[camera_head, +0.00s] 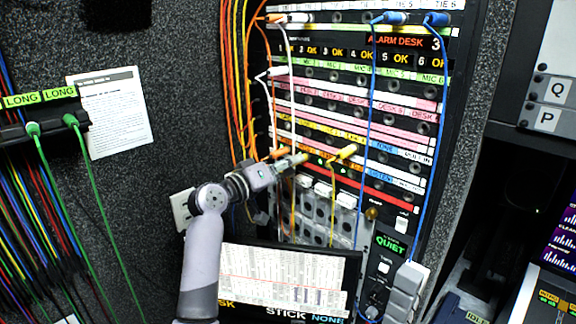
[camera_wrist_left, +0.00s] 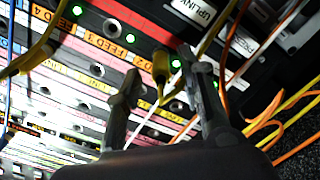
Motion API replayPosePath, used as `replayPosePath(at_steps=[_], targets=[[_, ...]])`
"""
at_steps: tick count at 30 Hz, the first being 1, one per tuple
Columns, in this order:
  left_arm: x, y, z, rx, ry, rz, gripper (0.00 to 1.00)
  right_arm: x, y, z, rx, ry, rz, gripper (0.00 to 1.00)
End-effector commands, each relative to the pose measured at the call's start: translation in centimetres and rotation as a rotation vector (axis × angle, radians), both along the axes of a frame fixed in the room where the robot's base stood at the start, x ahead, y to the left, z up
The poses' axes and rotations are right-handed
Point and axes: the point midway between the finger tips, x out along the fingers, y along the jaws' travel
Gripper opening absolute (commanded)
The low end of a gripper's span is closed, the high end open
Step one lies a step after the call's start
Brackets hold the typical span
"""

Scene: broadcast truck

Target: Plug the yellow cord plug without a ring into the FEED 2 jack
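In the left wrist view a yellow plug (camera_wrist_left: 160,68) sits at a jack in the FEED row, right of the jack over the FEED 3 label (camera_wrist_left: 102,42). My left gripper (camera_wrist_left: 160,66) is open, one finger on each side of this plug, with gaps showing. In the head view my left gripper (camera_head: 300,160) reaches the panel's left side. I cannot make out a ring on either. My right gripper is not in view.
The patch panel (camera_head: 345,110) holds rows of labelled jacks. Blue cords (camera_head: 368,130) cross its right side; orange (camera_head: 235,90) and white cords (camera_head: 291,85) hang at its left, close to my gripper. A printed sheet (camera_head: 290,275) is below.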

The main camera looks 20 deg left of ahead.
Motion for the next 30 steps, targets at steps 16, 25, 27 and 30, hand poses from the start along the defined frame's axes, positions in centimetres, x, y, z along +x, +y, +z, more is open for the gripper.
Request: replayPosePath(at_steps=[16,25,27,30], targets=[[-3.4,1.2,-0.2,0.004,0.002,0.002,0.37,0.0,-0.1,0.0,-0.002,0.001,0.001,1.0],[-9.2,3.3,-0.2,0.003,0.002,0.002,0.37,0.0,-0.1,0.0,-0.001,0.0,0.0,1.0],[-10.0,3.6,-0.2,0.001,0.001,0.001,0.37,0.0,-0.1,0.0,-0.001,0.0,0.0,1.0],[-10.9,3.9,-0.2,0.001,0.001,0.001,0.37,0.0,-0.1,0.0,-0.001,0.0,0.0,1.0]])
